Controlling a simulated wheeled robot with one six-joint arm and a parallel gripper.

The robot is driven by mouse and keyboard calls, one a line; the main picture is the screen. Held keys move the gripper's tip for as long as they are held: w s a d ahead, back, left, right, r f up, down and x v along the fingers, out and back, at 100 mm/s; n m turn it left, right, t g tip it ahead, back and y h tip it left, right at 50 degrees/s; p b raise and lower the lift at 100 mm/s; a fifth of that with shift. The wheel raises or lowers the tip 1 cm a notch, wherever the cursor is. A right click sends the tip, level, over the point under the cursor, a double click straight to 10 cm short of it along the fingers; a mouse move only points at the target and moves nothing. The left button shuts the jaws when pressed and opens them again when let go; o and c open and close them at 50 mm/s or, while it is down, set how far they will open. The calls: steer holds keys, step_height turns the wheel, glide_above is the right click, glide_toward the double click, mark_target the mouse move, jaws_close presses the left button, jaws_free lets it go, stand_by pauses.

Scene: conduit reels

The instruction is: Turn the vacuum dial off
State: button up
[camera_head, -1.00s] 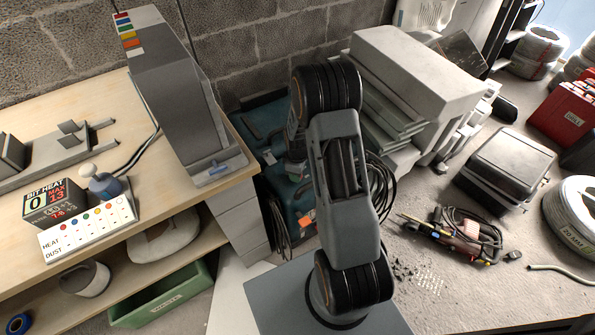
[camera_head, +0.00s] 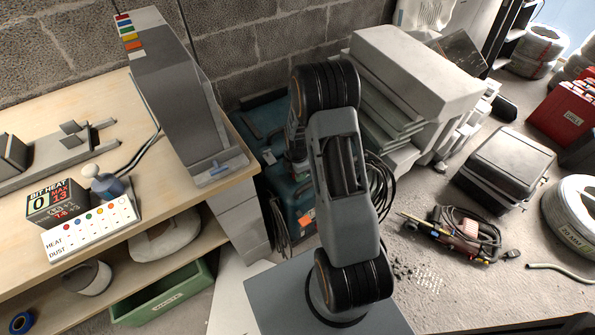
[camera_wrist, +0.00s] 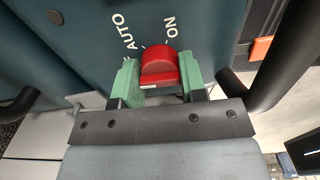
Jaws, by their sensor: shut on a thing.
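The vacuum (camera_head: 262,122) is a teal machine on the floor beside the workbench, partly hidden behind my arm in the head view. In the wrist view its dark teal panel (camera_wrist: 90,45) fills the upper part. The red vacuum dial (camera_wrist: 160,68) sits there with white AUTO and ON labels and tick marks beyond it. My gripper (camera_wrist: 161,82) is shut on the dial, with one green finger pad on each side. The dial's exact setting is hard to read, and no OFF label shows. In the head view my gripper is hidden behind my arm.
A workbench (camera_head: 110,215) with a control box (camera_head: 88,226) stands at left. Grey-white stacked boxes (camera_head: 420,70) stand right of the vacuum. A black case (camera_head: 508,165) and a corded tool (camera_head: 465,232) lie on the floor. Dark handle bars (camera_wrist: 285,65) flank the gripper.

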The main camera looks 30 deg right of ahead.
steer(key=shift+n, duration=0.5)
steer(key=o, duration=0.9)
step_height(320, 180, up, 14)
steer(key=p, duration=0.3)
steer(key=shift+f, duration=0.1)
stand_by(0.5)
